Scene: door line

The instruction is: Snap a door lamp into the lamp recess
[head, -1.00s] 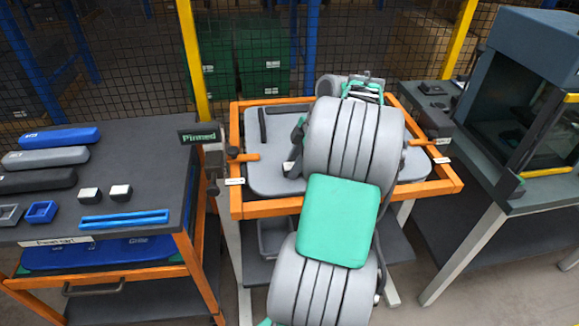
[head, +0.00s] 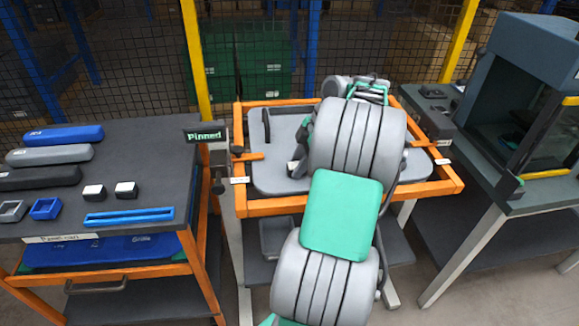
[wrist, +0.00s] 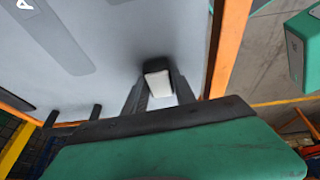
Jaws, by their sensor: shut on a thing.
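My gripper (wrist: 157,88) is shut on a door lamp (wrist: 158,84), a small dark block with a white face, in the wrist view. The lamp is at or very close to the grey door panel (wrist: 110,60), with a dark shadow beside it. I cannot tell whether it touches or sits in a recess; the lamp recess is not clearly visible. In the head view the door panel (head: 270,178) lies in an orange frame, and my arm hides its middle and my gripper. Two more lamps (head: 94,192) (head: 126,190) lie on the left table.
The left table (head: 140,150) also holds blue, grey and black long parts, small square frames and a blue strip. The orange frame (head: 290,207) borders the panel. A dark cabinet (head: 530,60) stands on the right bench. A mesh fence closes the back.

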